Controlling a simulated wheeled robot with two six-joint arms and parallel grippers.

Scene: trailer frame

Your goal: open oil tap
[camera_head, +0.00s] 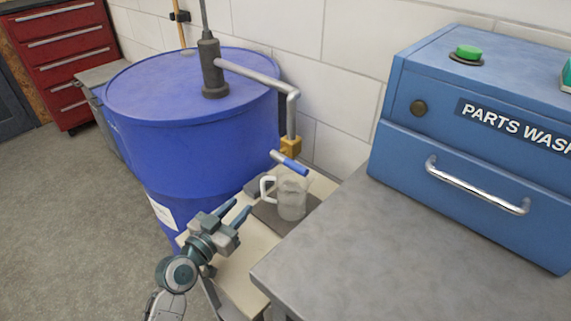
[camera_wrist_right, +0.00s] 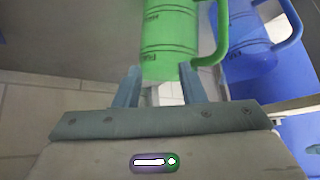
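The oil tap (camera_head: 291,147) is a brass-coloured block at the end of a grey pipe (camera_head: 262,81) from the pump on the blue drum (camera_head: 190,125). Its lever (camera_head: 293,166) has a blue grip and points sideways, tilted down to the right. A clear jug (camera_head: 292,197) stands upright below the tap on a dark plate. My left gripper (camera_head: 241,204) is open and empty, left of the jug and lower in the picture than the tap. My right gripper (camera_wrist_right: 159,69) shows only in the right wrist view, open, with its fingers apart.
A green jug (camera_wrist_right: 168,38) and a blue jug (camera_wrist_right: 248,42) appear beyond my right gripper; I cannot tell their distance. A blue parts washer (camera_head: 480,150) stands on a grey bench (camera_head: 400,260) at right. A red drawer cabinet (camera_head: 62,55) stands far left.

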